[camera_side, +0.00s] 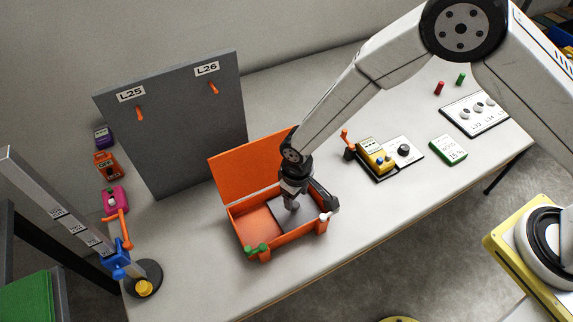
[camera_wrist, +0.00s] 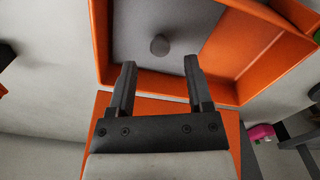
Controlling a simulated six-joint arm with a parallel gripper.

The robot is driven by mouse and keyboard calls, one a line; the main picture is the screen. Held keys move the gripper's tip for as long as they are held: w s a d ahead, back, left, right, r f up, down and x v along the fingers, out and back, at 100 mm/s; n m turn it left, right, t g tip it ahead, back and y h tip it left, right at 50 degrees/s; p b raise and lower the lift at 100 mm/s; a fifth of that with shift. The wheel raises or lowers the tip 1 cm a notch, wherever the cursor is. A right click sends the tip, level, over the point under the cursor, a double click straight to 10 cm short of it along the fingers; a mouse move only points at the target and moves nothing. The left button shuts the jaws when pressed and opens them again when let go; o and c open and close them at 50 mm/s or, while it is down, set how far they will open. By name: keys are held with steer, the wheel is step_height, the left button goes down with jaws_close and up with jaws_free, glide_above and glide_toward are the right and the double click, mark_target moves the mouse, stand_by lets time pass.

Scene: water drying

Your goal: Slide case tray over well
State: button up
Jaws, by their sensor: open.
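The orange case (camera_side: 271,253) stands on the table with its lid (camera_side: 248,165) raised at the back. A flat grey case tray (camera_side: 310,218) lies inside it, over the right part in the side view; the orange well (camera_side: 254,226) on the left is uncovered. In the wrist view the tray (camera_wrist: 190,14) carries a round grey knob (camera_wrist: 159,45), and the bare well (camera_wrist: 245,45) is to its right. My gripper (camera_side: 291,203) is low over the case. In the wrist view its fingers (camera_wrist: 158,66) are apart and empty, with the knob just past their tips; contact cannot be told.
A grey panel (camera_side: 180,130) with two orange hooks stands behind the case. A stand with an orange lever (camera_side: 122,228) is at the left. A yellow device (camera_side: 375,157) and a green box (camera_side: 448,149) lie to the right. The table front is clear.

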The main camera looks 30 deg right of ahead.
mark_target(296, 204)
steer(key=shift+r, duration=2.2)
steer(key=shift+d+r, duration=0.1)
steer(key=shift+w+d+r, duration=0.1)
steer(key=shift+d+r, duration=0.1)
steer(key=shift+d, duration=0.05)
steer(key=s+d+r+m+t, duration=0.1)
steer(key=s+d+r+m, duration=0.1)
steer(key=d+r, duration=1)
steer(key=s+d+r+m+t, duration=0.1)
steer(key=s+d+r+m, duration=0.1)
steer(key=s+d, duration=0.6)
steer(key=d, duration=0.4)
steer(key=shift+d+r+t, duration=0.2)
steer(key=shift+r+t, duration=0.1)
steer(key=shift+r, duration=0.05)
